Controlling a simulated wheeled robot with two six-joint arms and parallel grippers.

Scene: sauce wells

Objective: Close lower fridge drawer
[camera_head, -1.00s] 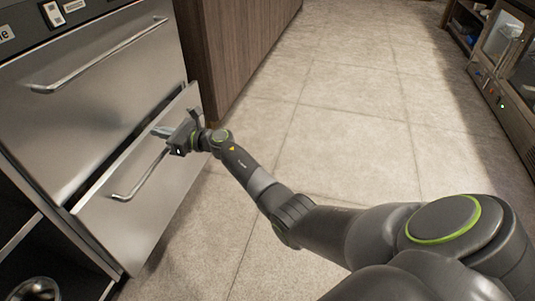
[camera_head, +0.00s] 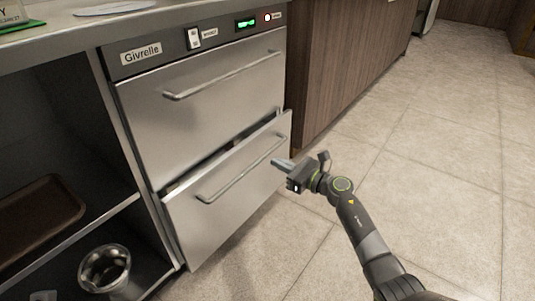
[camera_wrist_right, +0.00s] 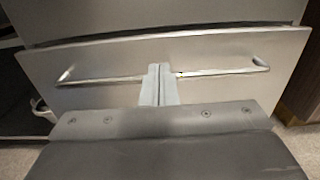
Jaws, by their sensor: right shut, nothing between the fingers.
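The lower fridge drawer (camera_head: 225,218) is a steel front with a long bar handle (camera_head: 243,173). It stands slightly out from the fridge, with a narrow dark gap along its top edge. My right gripper (camera_head: 281,163) is shut and empty, near the right part of the drawer front. In the right wrist view, the shut fingers (camera_wrist_right: 160,72) overlap the middle of the handle (camera_wrist_right: 105,80), with the drawer front (camera_wrist_right: 200,52) behind. I cannot tell whether they touch. My left gripper is out of view.
The upper drawer (camera_head: 205,105) of the fridge looks shut. An open shelf at the left holds a brown tray (camera_head: 35,215) and a metal pot (camera_head: 104,268). A wooden cabinet (camera_head: 340,65) stands right of the fridge. The tiled floor at the right is clear.

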